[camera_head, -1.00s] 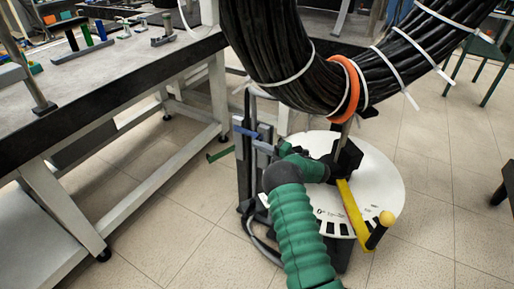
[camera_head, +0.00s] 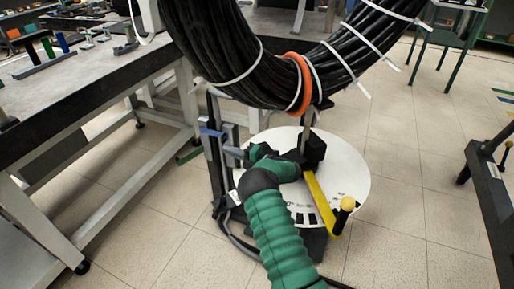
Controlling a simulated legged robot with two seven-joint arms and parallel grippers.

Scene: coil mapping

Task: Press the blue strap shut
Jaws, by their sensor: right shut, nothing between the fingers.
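My right arm, in a green sleeve, comes in from the bottom. Its wrist lies over the white disc (camera_head: 347,170). My right gripper (camera_head: 308,122) appears as a black body with narrow grey fingers pointing up, shut and empty, just below the thick black cable coil (camera_head: 215,45). An orange band (camera_head: 299,83) circles the coil close above the fingers. I cannot tell whether they touch. No blue strap shows clearly on the coil. A small blue piece (camera_head: 210,133) sits on the grey stand left of the wrist; I cannot tell what it is. My left gripper is not in view.
White ties (camera_head: 346,72) circle the coil, with loose ends sticking out. A yellow lever (camera_head: 320,204) with a pale knob lies across the disc. A grey workbench (camera_head: 95,75) stands at the left, a dark frame (camera_head: 490,190) at the right.

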